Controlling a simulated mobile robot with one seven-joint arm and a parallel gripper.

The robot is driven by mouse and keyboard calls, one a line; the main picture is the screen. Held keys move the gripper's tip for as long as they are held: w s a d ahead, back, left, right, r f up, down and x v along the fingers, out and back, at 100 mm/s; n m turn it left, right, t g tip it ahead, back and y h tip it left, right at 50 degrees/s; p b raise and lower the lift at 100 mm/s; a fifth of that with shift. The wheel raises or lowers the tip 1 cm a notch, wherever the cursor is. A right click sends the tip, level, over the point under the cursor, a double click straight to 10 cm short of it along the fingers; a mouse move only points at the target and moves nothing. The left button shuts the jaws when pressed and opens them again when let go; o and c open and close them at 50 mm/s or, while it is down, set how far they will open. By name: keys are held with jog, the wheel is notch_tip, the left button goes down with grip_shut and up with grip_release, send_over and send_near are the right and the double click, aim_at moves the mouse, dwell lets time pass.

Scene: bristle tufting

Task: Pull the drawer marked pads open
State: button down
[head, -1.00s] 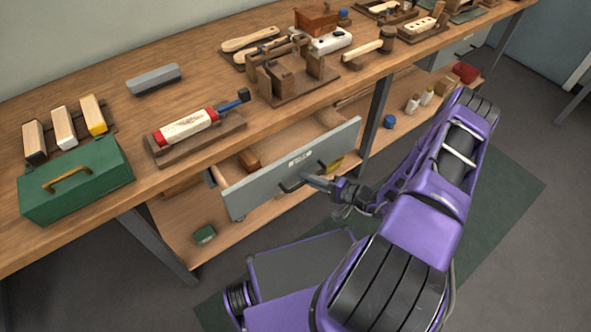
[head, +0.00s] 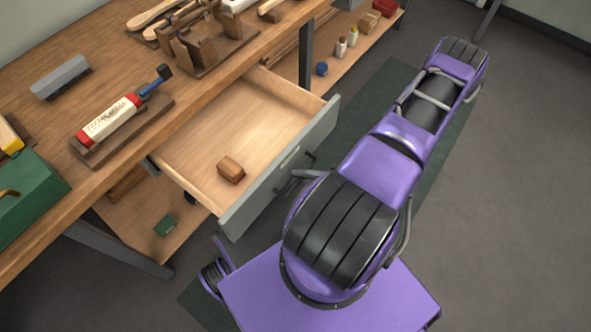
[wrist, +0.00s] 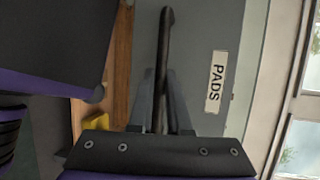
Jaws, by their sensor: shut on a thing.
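The drawer (head: 230,140) under the workbench stands well out, with its wooden inside in plain view and one small brown block (head: 231,169) in it. Its grey front (head: 282,172) carries a PADS label (wrist: 217,82), read in the wrist view. The dark bar handle (wrist: 163,70) runs between the fingers of my gripper (wrist: 163,118), which is shut on it. In the head view my arm mostly hides the gripper at the handle.
The workbench top (head: 120,60) holds a caulking-tube-like tool (head: 110,118), a grey brush-like block (head: 61,77) and a green box (head: 28,200). A lower shelf (head: 345,60) holds small bottles and a blue ball (head: 321,69). Grey floor (head: 500,200) is free at the right.

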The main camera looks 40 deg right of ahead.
dwell(0.3)
jog(key=c, duration=1.2)
grip_release()
jog(key=shift+o, duration=0.2)
jog(key=shift+s, duration=0.1)
jog(key=v, duration=1.7)
jog(key=shift+d+b, duration=0.2)
jog(key=shift+b, duration=0.1)
jog(key=shift+s+r, duration=0.1)
